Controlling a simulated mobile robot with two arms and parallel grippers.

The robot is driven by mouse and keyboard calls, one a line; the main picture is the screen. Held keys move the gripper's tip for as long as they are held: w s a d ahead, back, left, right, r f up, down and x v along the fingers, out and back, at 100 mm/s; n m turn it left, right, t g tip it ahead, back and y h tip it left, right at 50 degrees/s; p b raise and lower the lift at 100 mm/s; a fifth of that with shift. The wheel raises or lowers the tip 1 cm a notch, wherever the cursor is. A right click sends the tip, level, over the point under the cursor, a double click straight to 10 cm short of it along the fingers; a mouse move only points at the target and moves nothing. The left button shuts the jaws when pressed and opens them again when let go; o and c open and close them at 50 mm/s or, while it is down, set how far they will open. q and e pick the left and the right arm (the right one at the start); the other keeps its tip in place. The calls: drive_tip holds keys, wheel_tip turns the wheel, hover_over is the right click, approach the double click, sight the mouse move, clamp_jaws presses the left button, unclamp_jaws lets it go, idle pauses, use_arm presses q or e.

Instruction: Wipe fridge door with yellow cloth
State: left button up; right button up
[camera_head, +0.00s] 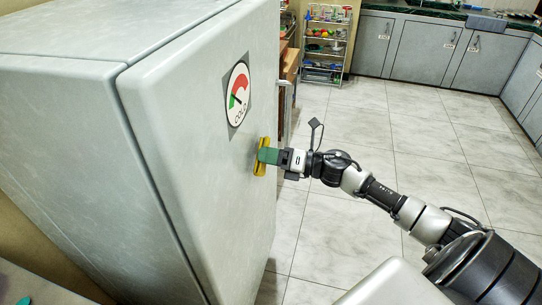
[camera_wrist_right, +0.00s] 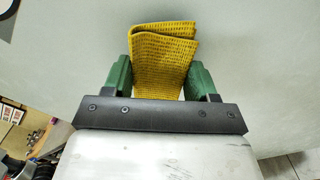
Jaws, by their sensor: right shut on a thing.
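The fridge door (camera_head: 200,135) is a tall light grey panel in the left half of the head view. A round red, white and green "COLD" gauge (camera_head: 238,94) is on its upper part. My right gripper (camera_head: 269,156) is at the door, below and right of the gauge. It is shut on the yellow cloth (camera_head: 261,157), which is at the door surface. In the right wrist view the folded cloth (camera_wrist_right: 163,58) lies between the green fingers (camera_wrist_right: 160,78), with the pale door behind it. I cannot tell how firmly it presses. My left gripper is not in view.
A shelf rack (camera_head: 326,45) with colourful items stands at the back. Grey cabinets (camera_head: 425,48) line the far wall. The tiled floor (camera_head: 370,125) between is clear.

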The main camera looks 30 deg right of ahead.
sight(258, 143)
drive_tip(key=shift+x, duration=0.8)
drive_tip(key=shift+w+d+f+b, duration=0.1)
drive_tip(key=shift+w+d+b, duration=0.4)
drive_tip(key=shift+d+b, duration=0.1)
drive_tip(key=shift+w+d+b, duration=0.65)
drive_tip(key=shift+d, duration=0.15)
drive_tip(key=shift+w+d, duration=0.15)
drive_tip(key=shift+d, duration=0.05)
drive_tip(key=shift+a, duration=0.1)
drive_tip(key=shift+s+a+p, duration=0.55)
drive_tip(key=shift+s+a, duration=0.1)
drive_tip(key=shift+a, duration=0.2)
drive_tip(key=shift+s+a+p, duration=0.3)
drive_tip(key=shift+s+a, duration=0.25)
drive_tip(key=shift+a, duration=0.2)
